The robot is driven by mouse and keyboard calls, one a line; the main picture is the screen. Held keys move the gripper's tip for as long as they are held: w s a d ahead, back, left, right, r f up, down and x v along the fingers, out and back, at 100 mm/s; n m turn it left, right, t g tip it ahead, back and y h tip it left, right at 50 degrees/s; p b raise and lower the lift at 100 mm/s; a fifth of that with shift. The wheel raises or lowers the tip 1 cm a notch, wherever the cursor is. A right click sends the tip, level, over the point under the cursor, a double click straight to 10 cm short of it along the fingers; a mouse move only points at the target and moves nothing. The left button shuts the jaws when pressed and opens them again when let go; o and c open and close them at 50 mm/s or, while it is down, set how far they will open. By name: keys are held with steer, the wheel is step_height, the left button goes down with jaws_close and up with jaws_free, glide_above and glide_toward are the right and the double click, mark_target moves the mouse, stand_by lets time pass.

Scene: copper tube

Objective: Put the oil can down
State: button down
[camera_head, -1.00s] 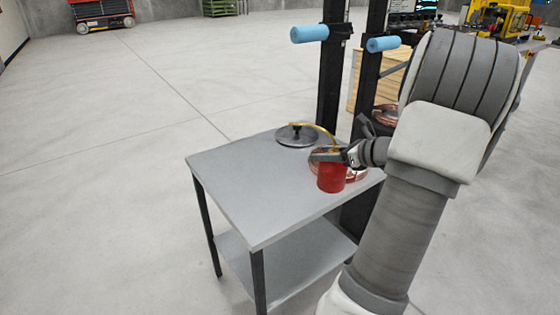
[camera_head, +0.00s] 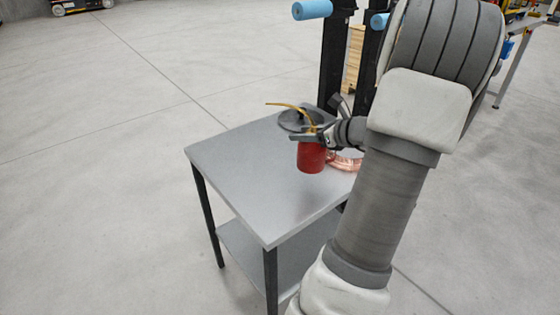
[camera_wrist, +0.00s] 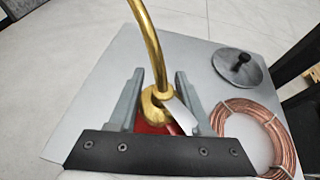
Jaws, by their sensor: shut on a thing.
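The red oil can (camera_head: 311,158) with a long brass spout is held upright in my gripper (camera_head: 308,138) over the grey table (camera_head: 225,163). My gripper is shut on the can near its top. In the wrist view the brass spout and collar (camera_wrist: 155,95) stand between the two fingers (camera_wrist: 158,100), with a bit of red body below. Whether the can's base touches the table top, I cannot tell. The can's far side is hidden.
A coil of copper tube (camera_wrist: 258,135) lies on the table to the right of the can. A grey disc with a black knob (camera_wrist: 238,70) lies at the back. Dark posts with blue rollers (camera_head: 312,10) stand behind. The table's left and front are clear.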

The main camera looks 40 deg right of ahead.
steer(key=w+a+f+b, duration=0.1)
steer(key=a+f, duration=0.1)
steer(key=w+a+f+b, duration=0.1)
steer(key=a+f, duration=0.1)
steer(key=f, duration=0.1)
steer(key=w+a+f+b, duration=0.2)
steer(key=f, duration=0.1)
steer(key=shift+w+f, duration=0.1)
steer(key=shift+f, duration=0.15)
steer(key=shift+r, duration=0.1)
steer(key=c, duration=0.8)
jaws_free()
steer(key=shift+f, duration=0.2)
steer(key=o, duration=0.5)
steer(key=shift+c, duration=0.2)
steer(key=shift+r, duration=0.15)
